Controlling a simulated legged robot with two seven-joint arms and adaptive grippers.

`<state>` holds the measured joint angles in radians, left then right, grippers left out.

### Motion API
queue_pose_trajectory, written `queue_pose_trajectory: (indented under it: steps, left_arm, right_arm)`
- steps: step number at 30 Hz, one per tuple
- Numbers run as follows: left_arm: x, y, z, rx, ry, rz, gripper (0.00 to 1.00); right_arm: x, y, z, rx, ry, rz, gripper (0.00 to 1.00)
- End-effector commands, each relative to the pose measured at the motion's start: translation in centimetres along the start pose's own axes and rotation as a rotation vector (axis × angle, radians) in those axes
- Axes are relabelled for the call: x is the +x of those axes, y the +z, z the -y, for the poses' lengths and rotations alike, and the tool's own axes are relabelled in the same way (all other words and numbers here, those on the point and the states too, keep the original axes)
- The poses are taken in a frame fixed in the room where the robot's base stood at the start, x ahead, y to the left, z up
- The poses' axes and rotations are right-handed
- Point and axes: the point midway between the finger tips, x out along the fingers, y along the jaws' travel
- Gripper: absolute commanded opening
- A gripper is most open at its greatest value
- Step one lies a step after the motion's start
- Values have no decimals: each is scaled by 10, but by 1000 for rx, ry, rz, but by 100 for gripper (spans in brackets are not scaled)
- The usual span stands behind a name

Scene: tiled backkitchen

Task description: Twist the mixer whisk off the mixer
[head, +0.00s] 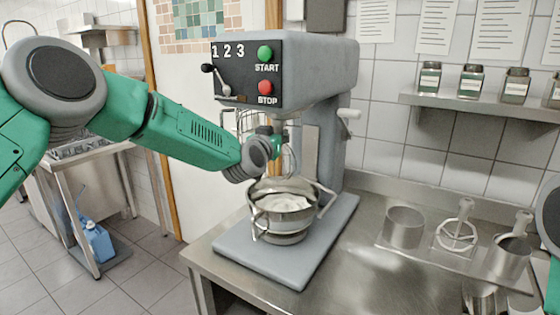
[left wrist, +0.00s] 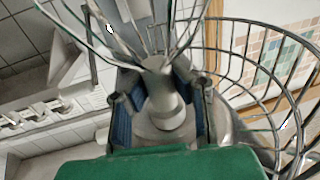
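The mixer (head: 325,85) is a grey machine with a black START/STOP panel. Its whisk (head: 291,160) hangs under the head, above a metal bowl (head: 284,206) holding white contents. In the left wrist view the whisk's wires fan out from a pale grey hub (left wrist: 163,98). My left gripper (head: 275,143) is at the whisk's top, under the mixer head. In the left wrist view its two blue-padded fingers (left wrist: 160,112) stand on either side of the hub, with a gap showing on the left side. Contact on the right side is unclear. My right gripper is out of view.
A wire guard (left wrist: 235,60) curves around the whisk. The mixer stands on a steel counter (head: 360,275). At right, a rack holds a metal pot (head: 404,228), another whisk-like tool (head: 457,235) and a container (head: 507,258). A shelf (head: 490,105) with jars is on the wall.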

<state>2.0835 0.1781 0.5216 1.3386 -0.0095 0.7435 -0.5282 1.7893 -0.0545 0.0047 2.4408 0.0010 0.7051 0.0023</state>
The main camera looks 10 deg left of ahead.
Motion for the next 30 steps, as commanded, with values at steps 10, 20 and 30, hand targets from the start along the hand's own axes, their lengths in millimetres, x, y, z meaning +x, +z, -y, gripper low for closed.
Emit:
queue_pose_trajectory:
  steps: [10, 20, 30]
  left_arm:
    - [0, -1, 0, 0, -2, -1, 0]
    - [1, -1, -1, -1, -44, 0, 0]
    - [2, 1, 0, -2, -109, 3, 0]
  right_arm:
    - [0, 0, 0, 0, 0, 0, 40]
    - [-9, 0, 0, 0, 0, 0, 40]
    - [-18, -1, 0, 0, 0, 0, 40]
